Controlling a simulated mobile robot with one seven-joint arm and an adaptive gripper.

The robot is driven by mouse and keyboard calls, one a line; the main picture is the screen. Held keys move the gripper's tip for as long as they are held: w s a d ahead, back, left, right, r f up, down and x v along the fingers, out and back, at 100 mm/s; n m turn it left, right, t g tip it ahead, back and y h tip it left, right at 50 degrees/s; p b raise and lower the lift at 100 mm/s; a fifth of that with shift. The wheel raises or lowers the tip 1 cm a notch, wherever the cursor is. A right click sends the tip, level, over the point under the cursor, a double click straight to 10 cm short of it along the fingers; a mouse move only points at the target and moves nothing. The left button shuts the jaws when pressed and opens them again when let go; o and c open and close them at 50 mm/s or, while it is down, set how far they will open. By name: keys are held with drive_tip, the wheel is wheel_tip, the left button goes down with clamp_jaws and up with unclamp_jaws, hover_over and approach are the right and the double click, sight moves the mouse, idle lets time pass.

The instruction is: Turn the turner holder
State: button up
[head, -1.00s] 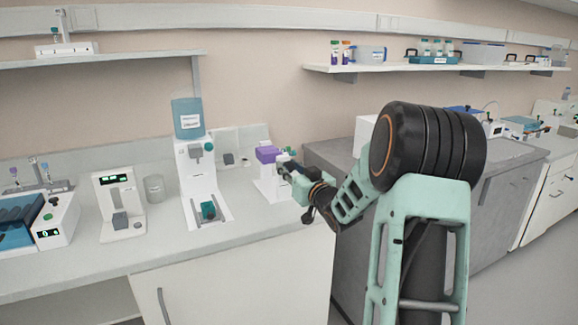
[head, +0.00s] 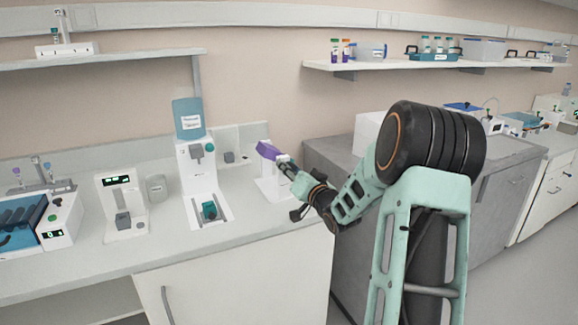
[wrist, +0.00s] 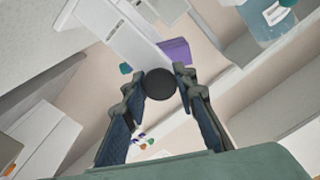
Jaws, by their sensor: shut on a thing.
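The turner holder, a purple block (head: 268,150) on a white upright stand (head: 270,187), is at the right end of the white bench in the head view. It sits tilted, its right end lower. In the wrist view the purple block (wrist: 176,50) shows just beyond a dark round knob (wrist: 160,84). My gripper (wrist: 160,82) has its two fingertips on either side of this knob and is shut on it. In the head view my gripper (head: 287,168) reaches the stand from the right; the knob is hidden there.
Left of the stand are a white dispenser with a blue bottle (head: 187,118), a small white device with a display (head: 121,200) and a blue-lidded machine (head: 25,222). A shelf (head: 430,63) with tubes and boxes hangs above. The front bench top is clear.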

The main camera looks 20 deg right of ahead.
drive_tip(key=shift+m+p, duration=1.35)
drive_tip(key=shift+m, duration=1.75)
drive_tip(key=o, duration=1.1)
drive_tip(key=s, duration=1.2)
drive_tip(key=shift+d, duration=0.15)
